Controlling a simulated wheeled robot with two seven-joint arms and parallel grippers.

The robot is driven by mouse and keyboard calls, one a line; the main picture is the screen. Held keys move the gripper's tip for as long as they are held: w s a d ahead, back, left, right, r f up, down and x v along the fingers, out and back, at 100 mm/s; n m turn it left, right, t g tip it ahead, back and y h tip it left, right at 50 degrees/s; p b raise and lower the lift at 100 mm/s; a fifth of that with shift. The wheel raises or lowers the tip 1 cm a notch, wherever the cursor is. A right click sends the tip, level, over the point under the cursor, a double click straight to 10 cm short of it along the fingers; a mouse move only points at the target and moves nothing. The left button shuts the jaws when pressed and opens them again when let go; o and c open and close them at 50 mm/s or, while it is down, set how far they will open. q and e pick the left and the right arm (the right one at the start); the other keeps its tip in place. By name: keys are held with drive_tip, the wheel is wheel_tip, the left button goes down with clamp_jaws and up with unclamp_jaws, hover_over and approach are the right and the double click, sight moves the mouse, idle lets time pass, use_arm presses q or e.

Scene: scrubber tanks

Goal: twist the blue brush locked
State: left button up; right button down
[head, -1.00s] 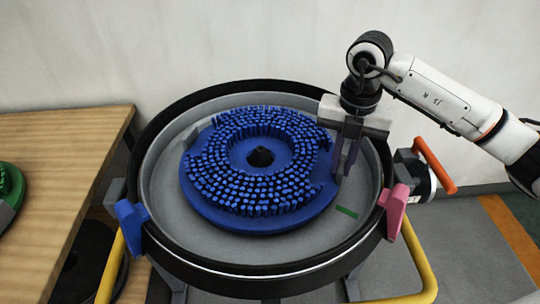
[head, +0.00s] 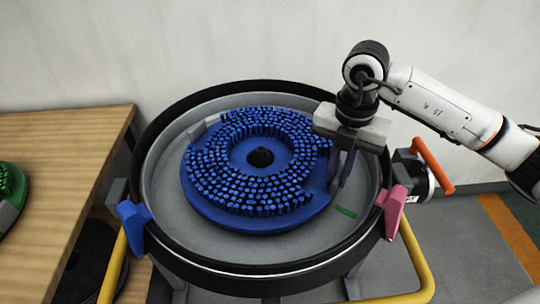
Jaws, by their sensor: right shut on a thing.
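The blue brush (head: 258,215) is a round disc with several rings of bristles facing up and a dark hub in its centre. It lies flat inside the round grey tank (head: 165,205) with a black rim. A grey lug (head: 207,127) stands at its far left edge. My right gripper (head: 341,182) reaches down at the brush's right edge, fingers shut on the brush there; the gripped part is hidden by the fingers. A green mark (head: 346,212) lies on the tank floor just below the fingertips. My left gripper is not in view.
A blue clamp (head: 133,222) and a pink clamp (head: 393,210) sit on the tank rim. An orange handle (head: 433,165) is at right, with yellow rails (head: 415,270) below. A wooden table (head: 60,190) with part of a green brush (head: 12,190) stands at left.

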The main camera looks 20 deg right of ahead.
idle(0.3)
drive_tip(key=shift+s+a+m+p, duration=0.3)
drive_tip(key=shift+s+a+m, duration=0.1)
drive_tip(key=shift+a+m, duration=0.1)
drive_tip(key=c, duration=1.7)
unclamp_jaws()
drive_tip(key=shift+s+d+f, duration=0.1)
drive_tip(key=shift+s+f, duration=0.1)
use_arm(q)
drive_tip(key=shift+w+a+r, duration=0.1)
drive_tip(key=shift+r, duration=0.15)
use_arm(e)
drive_tip(key=shift+w, duration=0.1)
